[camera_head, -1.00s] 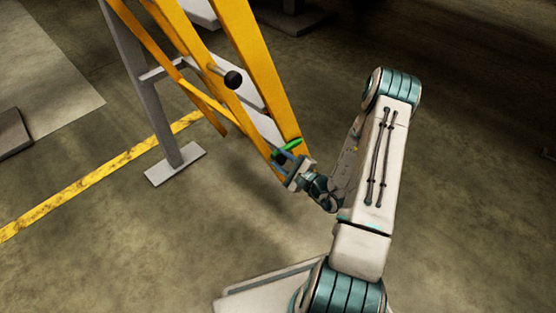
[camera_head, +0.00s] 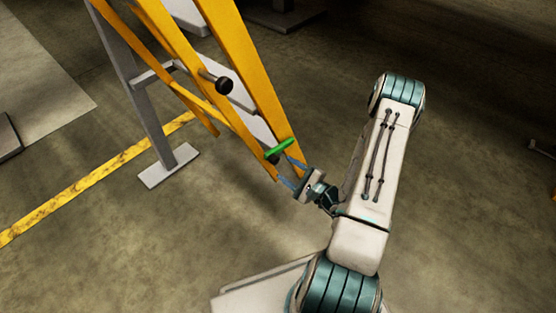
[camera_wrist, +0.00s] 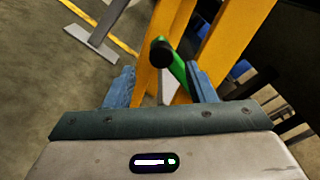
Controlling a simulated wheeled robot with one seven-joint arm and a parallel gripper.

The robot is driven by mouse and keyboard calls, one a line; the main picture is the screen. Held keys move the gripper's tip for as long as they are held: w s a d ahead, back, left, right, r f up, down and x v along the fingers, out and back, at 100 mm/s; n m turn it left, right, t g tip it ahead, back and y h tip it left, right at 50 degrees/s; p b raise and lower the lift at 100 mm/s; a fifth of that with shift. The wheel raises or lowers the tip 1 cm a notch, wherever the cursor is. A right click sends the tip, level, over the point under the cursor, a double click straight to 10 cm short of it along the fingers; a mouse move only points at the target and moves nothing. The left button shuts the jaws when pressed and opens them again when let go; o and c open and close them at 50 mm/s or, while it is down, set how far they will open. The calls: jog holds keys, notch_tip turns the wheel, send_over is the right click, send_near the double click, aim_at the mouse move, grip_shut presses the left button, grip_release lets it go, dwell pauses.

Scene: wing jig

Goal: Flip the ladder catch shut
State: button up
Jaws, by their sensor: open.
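The catch is a green lever (camera_head: 279,148) low on the yellow ladder (camera_head: 243,55), with a dark round knob (camera_head: 272,157) beside it. In the wrist view the green lever (camera_wrist: 178,62) runs slantwise, with the black knob (camera_wrist: 162,52) in front of part of it. My gripper (camera_head: 289,170) is open just below and right of the catch, its blue fingers pointing at the ladder. In the wrist view the jaws (camera_wrist: 160,70) stand on either side of the lever, whose lower end appears close to the right finger. I cannot tell whether they touch.
A second black knob on a rod (camera_head: 224,85) sticks out higher on the ladder. A grey post with a foot plate (camera_head: 168,165) stands to the left, by a yellow floor line (camera_head: 95,190).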

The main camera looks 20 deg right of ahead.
jog(key=p+v, duration=0.1)
jog(key=v, duration=0.6)
jog(key=shift+s+d, duration=0.2)
jog(key=shift+s, duration=0.05)
jog(key=s+a+r+n+g+y+p, duration=0.2)
jog(key=a+r+n+g+p, duration=0.35)
jog(key=r, duration=0.55)
jog(key=s+a+r+n+g+y+p, duration=0.1)
jog(key=a+r+n+g+p, duration=0.4)
jog(key=r, duration=0.6)
jog(key=s+a+r+n+g+y+p, duration=0.3)
jog(key=r+g+p, duration=0.35)
jog(key=r, duration=0.55)
jog(key=s+r+n+t+h+p, duration=0.2)
jog(key=r+h+p, duration=0.5)
jog(key=r, duration=0.8)
jog(key=s+r+n+t+h+p, duration=0.2)
jog(key=r+n+h+p, duration=0.3)
jog(key=r+p, duration=0.7)
notch_tip(320, 180, up, 3)
jog(key=shift+s+d+r+h, duration=0.15)
jog(key=shift+s+d+h, duration=0.3)
jog(key=shift+h, duration=0.75)
